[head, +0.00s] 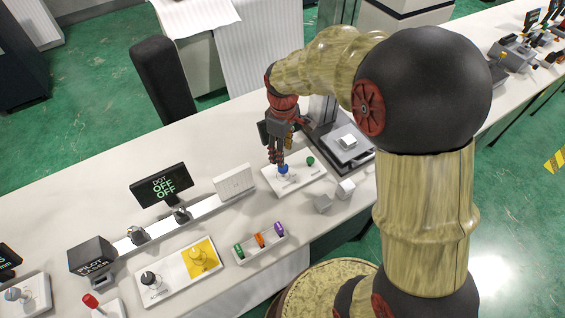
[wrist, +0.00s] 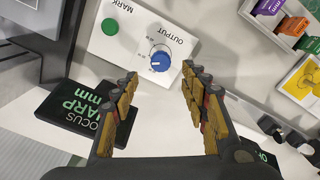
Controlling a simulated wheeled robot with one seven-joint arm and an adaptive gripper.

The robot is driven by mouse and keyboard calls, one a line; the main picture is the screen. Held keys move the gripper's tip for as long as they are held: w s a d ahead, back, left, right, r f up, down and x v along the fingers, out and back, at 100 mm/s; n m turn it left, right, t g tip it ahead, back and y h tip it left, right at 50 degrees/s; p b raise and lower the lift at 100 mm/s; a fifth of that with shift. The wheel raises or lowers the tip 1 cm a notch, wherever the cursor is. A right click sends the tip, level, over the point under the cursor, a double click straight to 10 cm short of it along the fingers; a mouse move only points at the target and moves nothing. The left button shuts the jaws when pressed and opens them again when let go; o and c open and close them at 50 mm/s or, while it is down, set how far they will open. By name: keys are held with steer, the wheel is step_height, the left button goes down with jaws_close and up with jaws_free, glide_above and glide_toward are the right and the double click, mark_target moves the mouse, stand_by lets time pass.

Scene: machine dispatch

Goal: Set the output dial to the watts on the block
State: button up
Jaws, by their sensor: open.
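The blue output dial (wrist: 160,61) sits on a white panel (wrist: 133,54) marked OUTPUT and MARK, with tick marks around it. It shows in the head view (head: 283,170) under my gripper (head: 279,160). In the wrist view my gripper (wrist: 162,85) is open, its fingertips on either side of and short of the dial; contact is not visible. A pale mark is on the dial's left side. Pale blocks stand on the machine bed (head: 347,142) and by the panel, one at the right (head: 346,189) and one in front (head: 323,203). No watts figure is readable on them.
A green button (head: 310,161) is beside the dial. A screen (head: 162,186) reads DOT OFF OFF. A tray (head: 260,246) holds green, orange and purple pieces. A dark FOCUS SHARP mm display (wrist: 88,118) lies close to my left finger in the wrist view.

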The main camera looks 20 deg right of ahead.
step_height(320, 180, down, 7)
steer(key=shift+s+f+b, duration=0.1)
steer(key=shift+b, duration=0.85)
steer(key=shift+c, duration=0.5)
steer(key=c, duration=1.1)
